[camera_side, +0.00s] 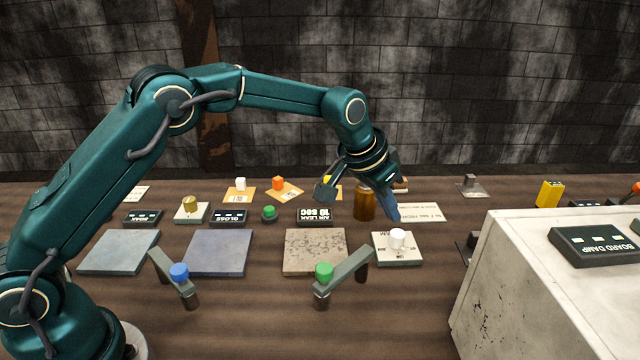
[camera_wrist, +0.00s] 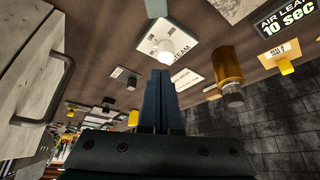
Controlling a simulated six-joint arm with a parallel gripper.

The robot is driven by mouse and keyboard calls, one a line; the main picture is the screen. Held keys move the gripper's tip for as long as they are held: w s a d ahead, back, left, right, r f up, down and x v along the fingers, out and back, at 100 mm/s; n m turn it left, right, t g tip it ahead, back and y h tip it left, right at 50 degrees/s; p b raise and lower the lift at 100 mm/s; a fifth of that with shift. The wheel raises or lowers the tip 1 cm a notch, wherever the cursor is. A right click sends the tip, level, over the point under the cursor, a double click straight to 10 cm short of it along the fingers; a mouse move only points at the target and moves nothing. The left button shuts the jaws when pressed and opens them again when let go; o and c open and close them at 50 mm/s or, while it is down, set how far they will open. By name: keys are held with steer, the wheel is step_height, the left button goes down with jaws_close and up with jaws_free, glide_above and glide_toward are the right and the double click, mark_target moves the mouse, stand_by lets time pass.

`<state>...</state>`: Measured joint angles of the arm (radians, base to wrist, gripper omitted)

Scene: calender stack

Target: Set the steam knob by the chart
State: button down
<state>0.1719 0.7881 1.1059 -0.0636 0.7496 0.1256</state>
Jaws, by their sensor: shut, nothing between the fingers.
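The steam knob is a white round cap (camera_side: 397,238) on a pale square plate (camera_side: 413,256). In the wrist view the white knob (camera_wrist: 164,52) and its plate (camera_wrist: 150,36), lettered STEAM, lie just beyond my fingertips. The knob's setting is too small to read. My gripper (camera_side: 394,216) is shut and empty, its fingers pointing down beside the knob; I cannot tell whether they touch it. It also shows in the wrist view (camera_wrist: 161,74). A white printed card (camera_side: 422,212), perhaps the chart, lies behind the plate; its text is unreadable.
An amber cylinder (camera_side: 365,206) stands left of my gripper. A dark sign (camera_side: 318,216) reads AIR LEAK 10 SEC. A large pale cabinet (camera_side: 525,290) fills the right front.

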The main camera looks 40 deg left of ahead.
mark_target(390, 243)
steer(key=shift+f, duration=3.15)
steer(key=shift+w, duration=0.35)
steer(key=shift+a, duration=0.35)
steer(key=shift+w+a, duration=0.1)
steer(key=shift+a, duration=0.1)
steer(key=shift+s+a, duration=0.15)
steer(key=shift+s, duration=0.2)
step_height(390, 243, up, 6)
